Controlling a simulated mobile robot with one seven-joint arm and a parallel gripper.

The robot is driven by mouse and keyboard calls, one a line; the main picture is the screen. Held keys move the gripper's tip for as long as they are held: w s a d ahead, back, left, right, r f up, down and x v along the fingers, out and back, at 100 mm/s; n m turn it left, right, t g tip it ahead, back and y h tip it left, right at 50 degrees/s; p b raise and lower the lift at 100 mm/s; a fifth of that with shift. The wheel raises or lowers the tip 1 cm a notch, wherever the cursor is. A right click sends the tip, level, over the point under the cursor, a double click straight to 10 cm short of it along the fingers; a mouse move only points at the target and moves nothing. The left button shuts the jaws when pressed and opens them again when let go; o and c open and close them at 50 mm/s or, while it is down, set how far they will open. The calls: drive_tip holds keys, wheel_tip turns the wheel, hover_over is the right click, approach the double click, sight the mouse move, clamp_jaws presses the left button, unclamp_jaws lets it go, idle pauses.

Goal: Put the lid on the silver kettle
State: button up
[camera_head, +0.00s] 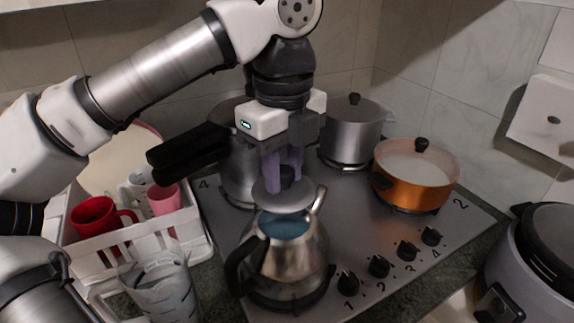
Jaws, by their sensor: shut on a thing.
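The silver kettle (287,261) stands upright on the front-left burner of the stove, with a black handle on its left side and its spout at the upper right. Its top opening (284,223) is uncovered and looks bluish inside. My gripper (284,178) is above the kettle with its purple fingers pointing down. It is shut on the dark knob of the round grey lid (270,194). The lid is just above and slightly behind the opening in the picture. A gap shows between the lid and the kettle's rim.
A steel pot (351,132) and an orange pot (414,179) stand on the stove (347,225). Another steel pot (237,165) is partly hidden behind my gripper. A white rack (196,215) with cups and a clear jug (163,283) are at left. A rice cooker (535,262) is at right.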

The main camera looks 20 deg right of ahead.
sight(285, 195)
drive_tip(key=shift+d+f, duration=0.1)
drive_tip(key=shift+f, duration=0.05)
drive_tip(key=shift+f+b, duration=1.85)
drive_tip(key=shift+f, duration=0.4)
drive_tip(key=shift+f+b, duration=0.25)
drive_tip(key=shift+b, duration=0.05)
drive_tip(key=shift+f, duration=0.2)
drive_tip(key=o, duration=1)
drive_tip(key=shift+o, duration=0.7)
drive_tip(key=o, duration=0.4)
